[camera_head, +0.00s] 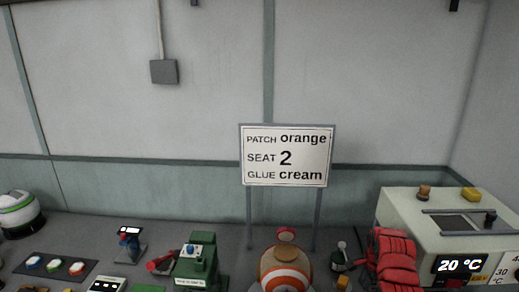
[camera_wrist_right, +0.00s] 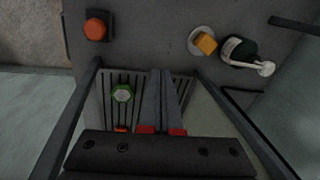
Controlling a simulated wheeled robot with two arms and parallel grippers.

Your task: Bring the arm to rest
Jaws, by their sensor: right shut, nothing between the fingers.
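In the right wrist view, my right gripper (camera_wrist_right: 160,72) is shut and empty, its two grey fingers side by side above a slatted grate (camera_wrist_right: 188,84). A green hexagonal piece (camera_wrist_right: 122,93) lies on the grate, left of the fingers. In the head view, a bulky red ribbed form at the lower right may be part of my right arm; I cannot make out the fingers there. My left gripper is not in view.
A sign (camera_head: 288,156) reads patch orange, seat 2, glue cream. An orange-and-white striped ball (camera_head: 287,277) stands before it. A green machine (camera_head: 196,266) is to its left, a pale cabinet (camera_head: 402,215) to the right.

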